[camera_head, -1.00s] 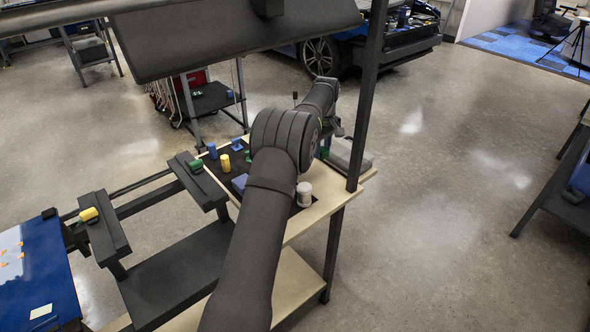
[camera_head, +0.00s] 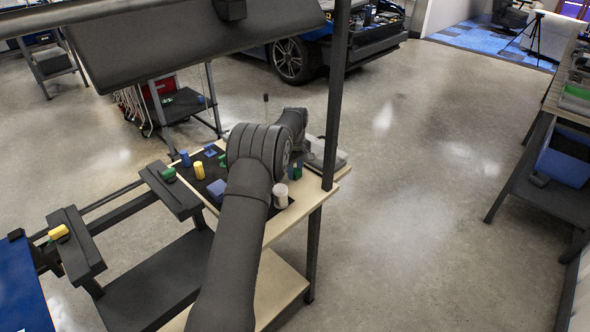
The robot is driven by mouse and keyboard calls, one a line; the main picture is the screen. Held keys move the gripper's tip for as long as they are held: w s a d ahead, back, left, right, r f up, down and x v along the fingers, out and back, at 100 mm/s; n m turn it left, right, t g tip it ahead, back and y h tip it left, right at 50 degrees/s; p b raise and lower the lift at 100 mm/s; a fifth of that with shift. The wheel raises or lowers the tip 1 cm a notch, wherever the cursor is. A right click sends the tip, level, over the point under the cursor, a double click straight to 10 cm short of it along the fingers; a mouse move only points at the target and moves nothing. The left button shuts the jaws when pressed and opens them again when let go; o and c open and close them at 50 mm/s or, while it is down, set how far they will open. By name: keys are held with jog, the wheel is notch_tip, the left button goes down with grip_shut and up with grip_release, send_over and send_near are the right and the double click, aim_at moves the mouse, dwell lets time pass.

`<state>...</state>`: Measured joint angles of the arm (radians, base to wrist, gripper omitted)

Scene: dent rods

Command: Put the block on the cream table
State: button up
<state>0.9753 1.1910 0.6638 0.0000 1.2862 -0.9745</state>
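The cream table (camera_head: 279,229) stands below the middle of the view, with a dark mat on its top. A blue block (camera_head: 217,188) lies on the mat, left of my arm.
A white can (camera_head: 281,195), a yellow cylinder (camera_head: 199,171) and a blue cylinder (camera_head: 185,158) stand on the table. A dark post (camera_head: 331,120) rises at its right. Dark stands at left hold a green piece (camera_head: 168,174) and a yellow piece (camera_head: 60,232). Open floor lies right.

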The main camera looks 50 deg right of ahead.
aim_at(295, 171)
jog(key=o, duration=0.4)
jog(key=shift+r, duration=0.1)
notch_tip(295, 171, up, 12)
jog(key=shift+r, duration=0.1)
dwell(0.5)
notch_tip(295, 171, down, 13)
jog(key=shift+r, duration=2.75)
jog(key=shift+f, duration=0.1)
